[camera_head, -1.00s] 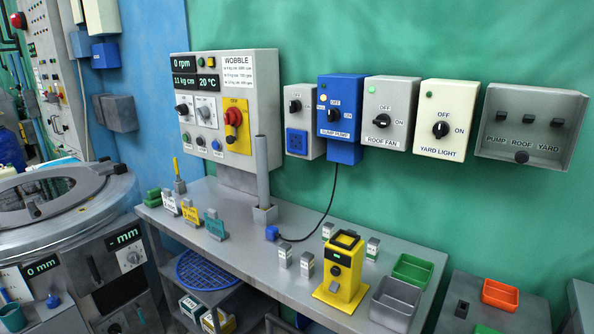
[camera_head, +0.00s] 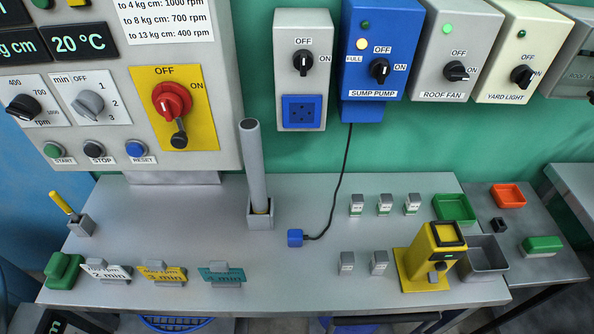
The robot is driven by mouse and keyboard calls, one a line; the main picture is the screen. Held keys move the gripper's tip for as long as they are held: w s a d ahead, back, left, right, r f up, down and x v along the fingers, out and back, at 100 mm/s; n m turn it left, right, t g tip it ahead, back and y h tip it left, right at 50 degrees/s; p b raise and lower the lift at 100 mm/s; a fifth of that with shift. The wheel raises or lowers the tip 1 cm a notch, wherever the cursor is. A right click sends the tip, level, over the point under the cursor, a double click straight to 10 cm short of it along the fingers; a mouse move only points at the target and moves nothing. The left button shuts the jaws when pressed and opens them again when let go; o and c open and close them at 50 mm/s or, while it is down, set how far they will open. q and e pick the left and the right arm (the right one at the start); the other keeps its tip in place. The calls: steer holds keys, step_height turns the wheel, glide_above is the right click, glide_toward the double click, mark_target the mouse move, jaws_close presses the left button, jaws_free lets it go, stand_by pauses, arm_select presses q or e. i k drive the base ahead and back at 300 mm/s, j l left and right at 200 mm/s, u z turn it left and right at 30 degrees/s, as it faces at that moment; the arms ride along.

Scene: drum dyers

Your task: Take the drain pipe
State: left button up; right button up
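The drain pipe, which I take to be the grey tube (camera_head: 256,165), stands nearly upright with its foot in a small square grey holder (camera_head: 260,221) on the grey bench. Its top end is free and reaches up in front of the gap between the control panel and the grey socket box. Neither of my grippers shows in the head view, and nothing touches the pipe.
The control panel (camera_head: 116,143) is behind and left of the pipe. A blue plug (camera_head: 295,237) on a black cord lies to its right. Tags (camera_head: 163,275) stand along the front edge. A yellow device (camera_head: 423,262), small grey blocks and trays (camera_head: 454,208) are at right.

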mark_target(250, 129)
steer(key=j, duration=0.45)
steer(key=k+u, duration=0.25)
steer(key=u, duration=0.15)
steer(key=k+u, duration=0.2)
steer(key=u, duration=0.15)
steer(key=k+j+u, duration=0.2)
steer(key=u, duration=0.2)
